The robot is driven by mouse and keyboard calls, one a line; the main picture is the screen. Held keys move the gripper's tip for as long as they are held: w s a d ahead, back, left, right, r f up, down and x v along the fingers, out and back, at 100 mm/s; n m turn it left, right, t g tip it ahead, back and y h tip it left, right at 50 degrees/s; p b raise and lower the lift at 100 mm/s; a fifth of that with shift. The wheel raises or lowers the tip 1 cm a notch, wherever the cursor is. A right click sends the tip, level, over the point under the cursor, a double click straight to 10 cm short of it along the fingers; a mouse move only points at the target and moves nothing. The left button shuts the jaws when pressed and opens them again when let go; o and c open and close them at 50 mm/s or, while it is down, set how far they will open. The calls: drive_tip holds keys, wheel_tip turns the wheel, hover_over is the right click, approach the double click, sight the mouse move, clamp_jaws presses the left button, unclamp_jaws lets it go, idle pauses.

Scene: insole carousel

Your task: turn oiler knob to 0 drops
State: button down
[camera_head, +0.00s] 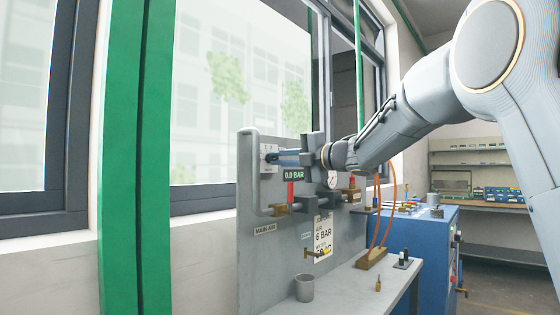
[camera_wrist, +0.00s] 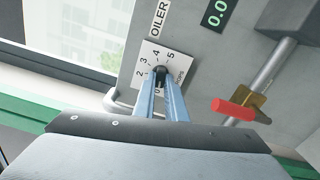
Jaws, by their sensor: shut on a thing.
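The oiler knob (camera_wrist: 160,72) is a small dark knob on a white dial plate (camera_wrist: 148,57) marked with numbers; 2, 3, 4 and 5 are readable in the wrist view. The word OILER stands on a label (camera_wrist: 159,19) beside the plate. My gripper (camera_wrist: 161,80) has its two blue fingers on either side of the knob and is shut on it. The fingers hide part of the dial's lower side, and I cannot tell which number the knob points to. In the head view the gripper (camera_head: 279,158) reaches the dial plate (camera_head: 266,167) from the right.
A green 0.0 BAR display (camera_head: 294,175) and a red-handled valve (camera_wrist: 234,110) sit close by on the grey panel (camera_head: 260,215). A grey cup (camera_head: 305,288) stands on the bench below. A blue cabinet (camera_head: 418,240) stands to the right.

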drive_tip(key=c, duration=1.8)
unclamp_jaws()
drive_tip(key=shift+d, duration=0.1)
drive_tip(key=v, duration=0.7)
drive_tip(key=shift+s+d+b, duration=0.25)
drive_tip(key=shift+d+b, duration=0.05)
drive_tip(key=shift+b, duration=0.05)
